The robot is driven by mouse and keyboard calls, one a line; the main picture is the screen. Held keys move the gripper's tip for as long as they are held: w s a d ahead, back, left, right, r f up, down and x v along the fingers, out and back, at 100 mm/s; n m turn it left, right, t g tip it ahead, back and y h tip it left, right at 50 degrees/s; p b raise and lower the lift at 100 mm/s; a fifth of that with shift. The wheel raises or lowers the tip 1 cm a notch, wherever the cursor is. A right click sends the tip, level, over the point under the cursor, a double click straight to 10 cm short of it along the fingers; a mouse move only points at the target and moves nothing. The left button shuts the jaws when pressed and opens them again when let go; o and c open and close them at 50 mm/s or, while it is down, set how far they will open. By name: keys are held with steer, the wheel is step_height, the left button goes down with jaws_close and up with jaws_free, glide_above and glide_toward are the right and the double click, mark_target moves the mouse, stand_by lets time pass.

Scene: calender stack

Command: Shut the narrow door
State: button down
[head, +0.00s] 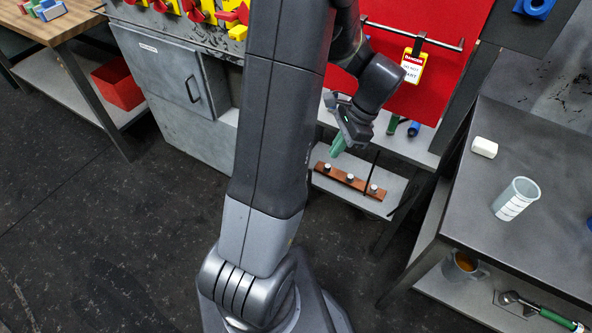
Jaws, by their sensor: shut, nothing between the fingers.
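I cannot tell whether this is the narrow door. My arm hides the area to the right of this cabinet. My gripper (339,146) is right of the arm column, in front of the lower edge of a red panel (455,45). It points down and is shut and empty. Its tips look green. I cannot tell whether it touches anything.
A rail with a hanging tag (413,67) crosses the red panel. A brown strip with knobs (349,180) lies on a low shelf below the gripper. A dark table (540,235) at right bears a white block (484,147) and a cup (515,199). Floor at left is clear.

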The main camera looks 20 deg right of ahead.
steer(key=a+f, duration=0.7)
steer(key=f, duration=0.2)
steer(key=shift+w+a+b, duration=0.3)
steer(key=shift+f, duration=0.1)
